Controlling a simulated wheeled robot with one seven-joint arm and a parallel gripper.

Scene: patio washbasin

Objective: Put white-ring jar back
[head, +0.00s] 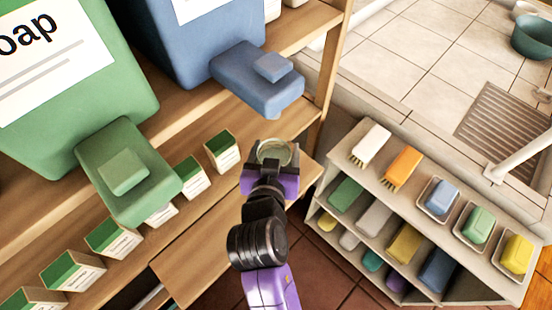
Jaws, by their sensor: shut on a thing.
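My gripper (270,180) is shut on a round jar (275,150) with a pale ring around its top. The jar shows from above, and its lower part is hidden by the purple gripper and my wrist. The gripper and jar are in the middle of the head view, in front of the wooden shelf and below the blue dispenser's spout. I cannot tell how far the jar is from the shelf boards.
A big green soap dispenser (60,90) and a blue dispenser (190,50) fill the upper left. Small green-and-white boxes (222,151) line the wooden shelf (195,255). At right, a pale rack (330,175) holds brushes, sponges and soaps beside a tiled washbasin.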

